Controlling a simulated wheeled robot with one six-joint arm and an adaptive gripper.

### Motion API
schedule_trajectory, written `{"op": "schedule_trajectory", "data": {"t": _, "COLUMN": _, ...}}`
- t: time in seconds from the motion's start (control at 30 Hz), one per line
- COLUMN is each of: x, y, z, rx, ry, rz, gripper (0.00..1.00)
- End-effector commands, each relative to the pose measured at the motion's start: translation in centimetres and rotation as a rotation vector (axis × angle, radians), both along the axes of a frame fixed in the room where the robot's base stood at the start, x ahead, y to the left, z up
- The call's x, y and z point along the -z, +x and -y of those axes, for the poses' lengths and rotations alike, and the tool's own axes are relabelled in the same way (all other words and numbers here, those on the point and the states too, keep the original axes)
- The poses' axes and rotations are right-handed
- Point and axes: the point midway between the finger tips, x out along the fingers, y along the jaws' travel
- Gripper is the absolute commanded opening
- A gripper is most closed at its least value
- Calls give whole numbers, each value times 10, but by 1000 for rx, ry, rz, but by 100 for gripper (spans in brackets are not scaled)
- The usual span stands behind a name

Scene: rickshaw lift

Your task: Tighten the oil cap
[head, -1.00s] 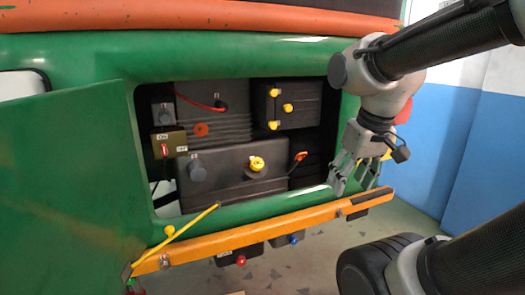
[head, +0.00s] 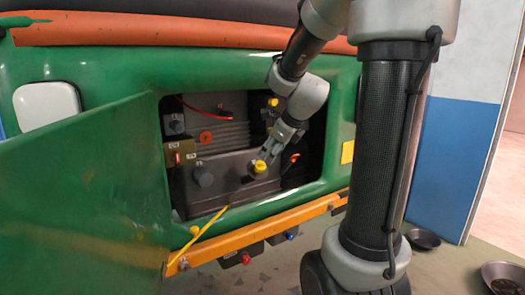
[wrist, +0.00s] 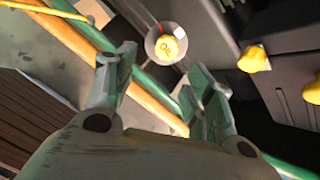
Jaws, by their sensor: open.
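The yellow oil cap (head: 259,166) sits on the front of the dark engine block inside the open compartment. In the wrist view the cap (wrist: 172,46), marked OIL, sits on a round light-grey neck just beyond the fingertips, between them and off towards the upper side. My gripper (wrist: 160,66) is open, with a finger to either side and nothing between. In the head view my gripper (head: 266,156) reaches down from the upper right to the cap. I cannot tell whether a finger touches it.
The green door (head: 85,185) hangs open at left. A yellow rod (head: 208,228) slants up from the orange bar (head: 275,232) below the opening. A box with a red switch (head: 180,153) is at left inside. Another yellow cap (wrist: 252,58) protrudes in the wrist view.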

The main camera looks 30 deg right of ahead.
Motion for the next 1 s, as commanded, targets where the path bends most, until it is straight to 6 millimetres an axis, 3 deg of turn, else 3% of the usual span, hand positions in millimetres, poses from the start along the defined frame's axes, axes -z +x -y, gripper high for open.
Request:
{"op": "schedule_trajectory", "data": {"t": 0.13, "x": -3, "y": 5, "z": 3, "rx": 182, "ry": 129, "rz": 21, "gripper": 54}}
{"op": "schedule_trajectory", "data": {"t": 0.37, "x": 3, "y": 10, "z": 3, "rx": 243, "ry": 178, "rz": 19, "gripper": 54}}
{"op": "schedule_trajectory", "data": {"t": 1.0, "x": 76, "y": 70, "z": 1, "rx": 241, "ry": 175, "rz": 16, "gripper": 54}}
